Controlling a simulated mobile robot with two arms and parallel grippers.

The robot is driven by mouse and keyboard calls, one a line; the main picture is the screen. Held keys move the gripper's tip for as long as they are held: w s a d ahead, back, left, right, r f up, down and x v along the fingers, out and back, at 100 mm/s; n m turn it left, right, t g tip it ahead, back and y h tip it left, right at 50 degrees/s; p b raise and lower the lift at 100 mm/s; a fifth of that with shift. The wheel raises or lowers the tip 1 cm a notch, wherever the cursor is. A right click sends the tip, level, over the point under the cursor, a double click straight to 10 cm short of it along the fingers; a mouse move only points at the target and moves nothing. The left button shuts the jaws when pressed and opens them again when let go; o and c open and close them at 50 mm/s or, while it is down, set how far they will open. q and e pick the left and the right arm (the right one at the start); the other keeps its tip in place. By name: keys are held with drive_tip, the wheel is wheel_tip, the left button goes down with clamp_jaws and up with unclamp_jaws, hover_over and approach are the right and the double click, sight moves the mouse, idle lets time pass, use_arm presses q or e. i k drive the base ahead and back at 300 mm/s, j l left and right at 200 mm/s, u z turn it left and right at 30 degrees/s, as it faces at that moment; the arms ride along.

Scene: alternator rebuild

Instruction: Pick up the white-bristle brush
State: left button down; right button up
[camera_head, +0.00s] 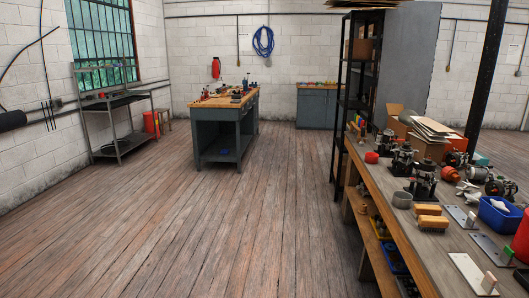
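Two small orange-tan blocks lie on the near workbench at the right, one (429,210) just behind the other (433,221). The front one has a pale lower edge that could be white bristles. At this size I cannot tell for sure whether either is the white-bristle brush. Neither of my grippers is in view, and nothing in the picture is being held.
The workbench (398,218) runs along the right, holding a grey cup (402,200), a blue bin (499,215), metal plates (472,274), machine parts and a cardboard box (425,147). A black shelf rack stands behind. The wooden floor (200,230) is clear to a workstation (224,125).

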sight(419, 209)
drive_tip(key=z, duration=1.05)
drive_tip(key=i+z, duration=0.1)
drive_tip(key=z, duration=0.35)
drive_tip(key=i+j+z, duration=0.1)
drive_tip(key=z, duration=0.35)
drive_tip(key=i+j+z, duration=0.1)
drive_tip(key=j+z, duration=0.15)
drive_tip(key=z, duration=0.25)
drive_tip(key=i+j+z, duration=0.1)
drive_tip(key=j, duration=0.4)
drive_tip(key=i+j+z, duration=0.1)
drive_tip(key=j, duration=0.4)
drive_tip(key=i+j, duration=0.2)
drive_tip(key=j, duration=0.3)
drive_tip(key=i+j+z, duration=0.15)
drive_tip(key=j, duration=0.35)
drive_tip(key=j+z, duration=0.1)
drive_tip(key=j, duration=0.45)
drive_tip(key=i+j+u, duration=0.1)
drive_tip(key=j+u, duration=0.15)
drive_tip(key=u, duration=0.15)
drive_tip(key=i+j+u, duration=0.1)
drive_tip(key=u, duration=0.35)
drive_tip(key=j, duration=0.1)
